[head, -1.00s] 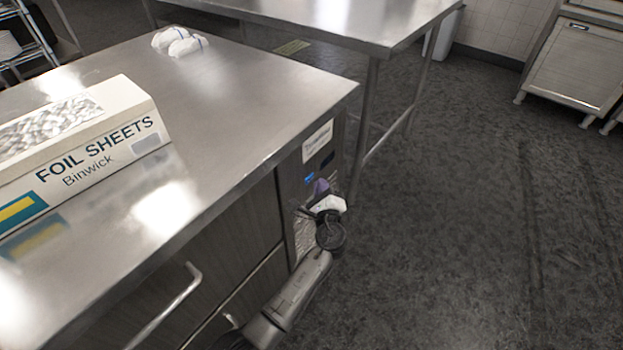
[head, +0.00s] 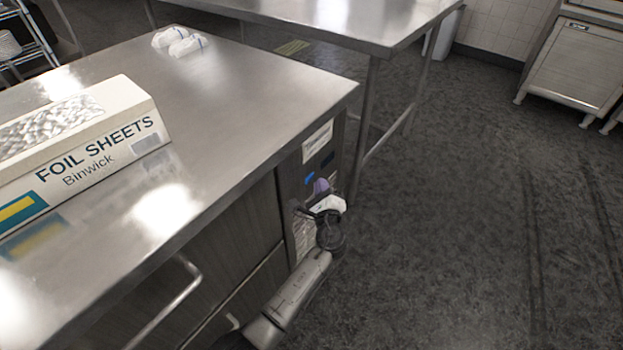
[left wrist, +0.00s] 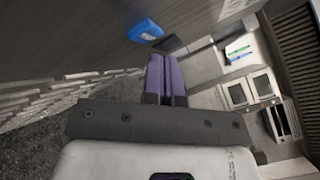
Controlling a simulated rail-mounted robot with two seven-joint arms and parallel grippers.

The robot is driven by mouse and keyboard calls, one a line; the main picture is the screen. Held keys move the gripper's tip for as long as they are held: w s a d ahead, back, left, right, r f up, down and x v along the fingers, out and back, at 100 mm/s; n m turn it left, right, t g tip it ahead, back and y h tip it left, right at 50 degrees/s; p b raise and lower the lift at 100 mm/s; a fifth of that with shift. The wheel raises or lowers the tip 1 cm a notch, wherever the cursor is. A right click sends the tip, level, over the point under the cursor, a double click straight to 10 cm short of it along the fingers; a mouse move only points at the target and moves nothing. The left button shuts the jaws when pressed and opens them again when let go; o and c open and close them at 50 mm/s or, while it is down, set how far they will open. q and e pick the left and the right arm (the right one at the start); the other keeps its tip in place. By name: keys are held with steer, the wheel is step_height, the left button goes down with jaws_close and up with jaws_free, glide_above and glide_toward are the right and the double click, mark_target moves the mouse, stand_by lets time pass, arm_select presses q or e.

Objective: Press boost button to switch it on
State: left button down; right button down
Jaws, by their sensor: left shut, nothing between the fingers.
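A small blue button (head: 309,179) sits on the dark end panel of the counter unit, below a white label. No wording on it can be read, so I cannot confirm that it is the boost button. It also shows as a blue raised shape in the left wrist view (left wrist: 145,31). My left gripper (head: 322,186) is in front of this panel, just below and to the right of the button. Its purple fingers (left wrist: 165,62) are shut and empty. A gap shows between the fingertips and the button in the left wrist view. My right gripper is out of view.
The steel counter top (head: 235,110) overhangs the panel. A foil sheets box (head: 95,150) and white bundles (head: 180,42) lie on it. A dark display (head: 327,160) and vent slats (left wrist: 70,95) are near the button. Open floor lies to the right.

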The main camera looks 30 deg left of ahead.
arm_select(q)
steer(key=shift+a, duration=0.1)
stand_by(0.6)
steer(key=shift+w+a, duration=0.1)
steer(key=shift+a, duration=0.45)
stand_by(0.4)
steer(key=shift+d, duration=0.6)
steer(key=shift+d, duration=0.15)
steer(key=d, duration=0.2)
steer(key=s+d, duration=0.1)
steer(key=d, duration=0.2)
steer(key=shift+s+d, duration=0.2)
steer(key=shift+d, duration=0.15)
